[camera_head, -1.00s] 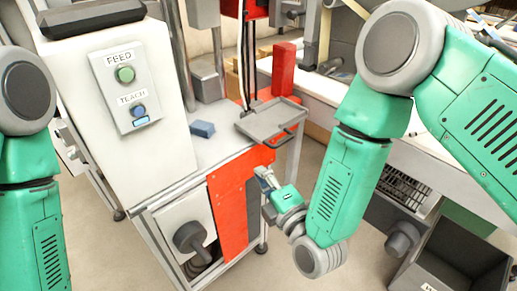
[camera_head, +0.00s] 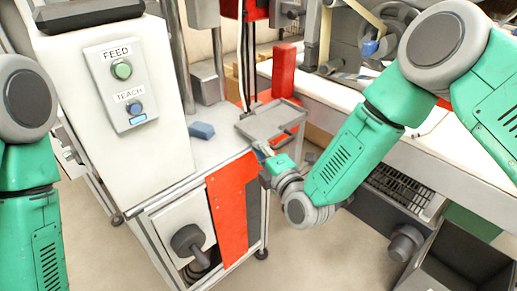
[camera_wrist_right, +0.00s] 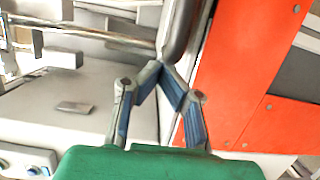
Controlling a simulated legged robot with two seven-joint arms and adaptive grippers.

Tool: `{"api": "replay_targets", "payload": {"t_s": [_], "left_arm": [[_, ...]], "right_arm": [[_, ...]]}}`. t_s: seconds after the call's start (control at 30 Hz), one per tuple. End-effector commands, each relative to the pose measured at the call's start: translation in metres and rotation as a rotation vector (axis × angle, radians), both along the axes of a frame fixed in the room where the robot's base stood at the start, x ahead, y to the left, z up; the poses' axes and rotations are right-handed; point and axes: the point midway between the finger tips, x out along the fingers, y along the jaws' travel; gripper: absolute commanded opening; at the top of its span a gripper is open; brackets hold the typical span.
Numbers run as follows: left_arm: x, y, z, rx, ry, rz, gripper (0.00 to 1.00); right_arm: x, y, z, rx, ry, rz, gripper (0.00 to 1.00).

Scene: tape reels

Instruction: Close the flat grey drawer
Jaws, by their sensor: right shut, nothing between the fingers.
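The flat grey drawer (camera_head: 268,124) is a shallow tray that juts out over the front right of the machine's table, above the orange-red panel. My right gripper (camera_head: 263,149) is at its front edge, near the handle side, and hides part of it. In the right wrist view the fingers of my right gripper (camera_wrist_right: 160,74) meet at their tips, shut and empty. A dark grey rounded bar, seemingly the drawer's handle (camera_wrist_right: 180,32), is right at the fingertips; I cannot tell whether they touch. My left gripper is out of view; only my left arm shows.
A blue block (camera_head: 201,131) lies on the table left of the drawer. A red post (camera_head: 284,70) stands behind it. The orange-red panel (camera_head: 228,200) is below. A grey bin (camera_head: 470,262) is at lower right.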

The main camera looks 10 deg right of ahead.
Motion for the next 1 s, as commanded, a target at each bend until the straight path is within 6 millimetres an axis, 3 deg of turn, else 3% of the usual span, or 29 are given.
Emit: {"api": "replay_targets", "payload": {"t_s": [0.17,0.53,1.0], "left_arm": [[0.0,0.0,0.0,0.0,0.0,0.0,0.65],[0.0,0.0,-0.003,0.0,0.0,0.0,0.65],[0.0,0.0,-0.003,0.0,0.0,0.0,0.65]], "right_arm": [[0.005,-0.006,0.0,0.0,-0.002,0.0,0.0],[0.047,-0.065,0.0,-0.001,-0.003,-0.001,0.0],[0.052,-0.071,0.002,0.001,-0.006,-0.007,0.0]]}}
